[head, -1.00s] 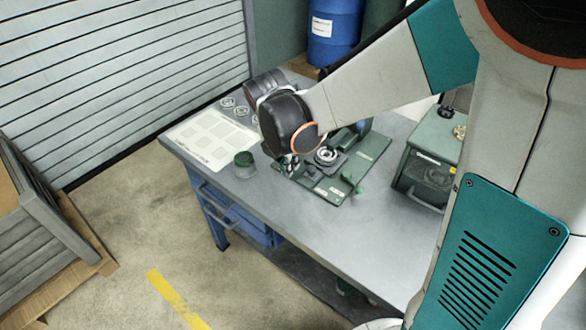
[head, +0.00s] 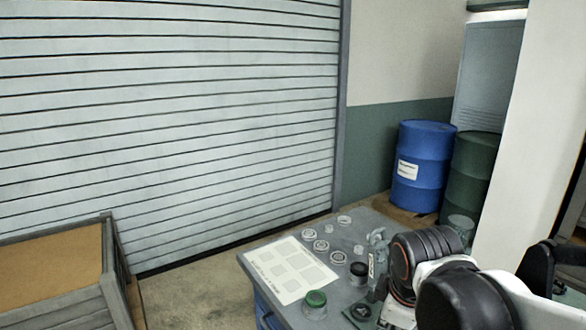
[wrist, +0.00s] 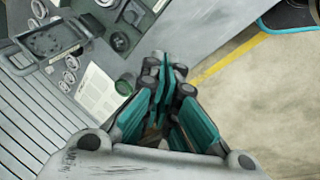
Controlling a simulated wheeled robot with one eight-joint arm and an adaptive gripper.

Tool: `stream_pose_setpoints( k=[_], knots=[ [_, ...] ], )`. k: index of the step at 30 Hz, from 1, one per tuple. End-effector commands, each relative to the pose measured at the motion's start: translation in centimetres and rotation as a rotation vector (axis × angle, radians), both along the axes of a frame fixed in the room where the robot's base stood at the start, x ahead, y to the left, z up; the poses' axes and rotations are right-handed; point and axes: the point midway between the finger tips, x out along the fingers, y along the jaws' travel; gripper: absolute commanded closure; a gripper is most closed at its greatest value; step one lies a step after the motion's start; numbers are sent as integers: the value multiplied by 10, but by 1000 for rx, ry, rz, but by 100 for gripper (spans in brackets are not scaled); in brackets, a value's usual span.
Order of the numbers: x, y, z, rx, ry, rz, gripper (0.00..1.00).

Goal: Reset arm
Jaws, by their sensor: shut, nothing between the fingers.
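My gripper (wrist: 163,75) shows in the wrist view with its teal fingers together and nothing between them. It hangs over the edge of the grey worktable, with bare floor to its right. In the head view my dark wrist and arm come in at the lower right, over the right part of the worktable (head: 262,262). I cannot make out the fingertips clearly there.
On the table are a white marked sheet (head: 290,268), several metal rings (head: 321,245) and a green-topped cup (head: 315,304). A dark tray (wrist: 52,42) shows in the wrist view. A wooden crate (head: 112,262) stands left; blue (head: 424,165) and green (head: 468,180) drums stand behind.

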Motion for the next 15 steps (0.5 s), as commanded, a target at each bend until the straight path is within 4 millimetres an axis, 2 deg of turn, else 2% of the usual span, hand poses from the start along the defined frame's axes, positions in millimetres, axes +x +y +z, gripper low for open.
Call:
stream_pose_setpoints(
  k=[1,9,15],
  knots=[
    [-11,-3,3,43,-28,-85,100],
    [-53,-9,16,332,-175,-576,100],
    [-72,-11,18,505,-239,-829,100]
  ],
)
